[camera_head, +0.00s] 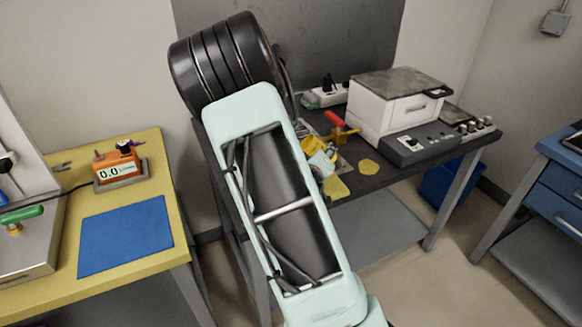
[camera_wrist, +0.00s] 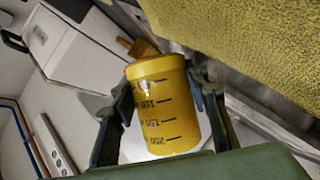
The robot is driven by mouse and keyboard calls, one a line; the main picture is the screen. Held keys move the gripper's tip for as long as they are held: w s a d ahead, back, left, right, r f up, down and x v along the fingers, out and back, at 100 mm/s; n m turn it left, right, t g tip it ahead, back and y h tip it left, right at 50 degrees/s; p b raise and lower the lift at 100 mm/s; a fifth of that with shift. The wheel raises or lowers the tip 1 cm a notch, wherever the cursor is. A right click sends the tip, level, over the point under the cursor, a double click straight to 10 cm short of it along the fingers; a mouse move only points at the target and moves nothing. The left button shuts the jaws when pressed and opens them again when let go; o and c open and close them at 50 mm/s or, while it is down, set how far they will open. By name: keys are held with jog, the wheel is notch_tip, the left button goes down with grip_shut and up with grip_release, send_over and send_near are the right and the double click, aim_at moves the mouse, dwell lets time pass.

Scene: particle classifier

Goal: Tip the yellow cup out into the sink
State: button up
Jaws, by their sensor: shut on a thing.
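The yellow cup (camera_wrist: 168,112) has dark measuring marks and is in the middle of the wrist view. My gripper (camera_wrist: 160,92) is shut on it, one finger at each side. The cup's closed end seems to face away from the camera; I cannot see into it or tell its contents. In the head view my arm and wrist cover most of the area around the gripper. An orange tap with a red handle (camera_head: 335,119) stands at the back of the dark table. The sink cannot be made out clearly there; my arm hides much of that area.
Flat yellow patches (camera_head: 368,166) lie on the dark table (camera_head: 395,170). A grainy yellow surface (camera_wrist: 240,35) fills the wrist view's upper right. A white box-shaped device (camera_head: 396,102) stands right of the tap. A yellow bench (camera_head: 65,222) with a blue mat (camera_head: 126,236) is at left.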

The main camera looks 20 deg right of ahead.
aim_at(315, 147)
jog(key=shift+d+r+n+p, duration=0.1)
jog(key=shift+r+n+p, duration=0.4)
jog(key=shift+p, duration=0.1)
jog(key=shift+f+n+h, duration=0.3)
jog(key=shift+n+h, duration=0.3)
jog(key=shift+h, duration=0.1)
dwell(0.6)
jog(key=shift+r+n+h+p, duration=0.3)
jog(key=shift+r+n+p, duration=0.3)
jog(key=shift+p, duration=0.1)
dwell(0.7)
jog(key=shift+w+a+f+n+h, duration=0.3)
jog(key=shift+a+n+h, duration=0.1)
jog(key=shift+a+n, duration=0.2)
dwell(0.8)
jog(key=shift+w+a+r+n+h+p, duration=0.1)
jog(key=shift+a+r+n+h+p, duration=0.2)
jog(key=shift+r+n+h+p, duration=0.4)
jog(key=shift+w+a+r+n+h+p, duration=0.1)
jog(key=shift+a+r+n+h+p, duration=0.3)
jog(key=shift+n, duration=0.6)
dwell(1.6)
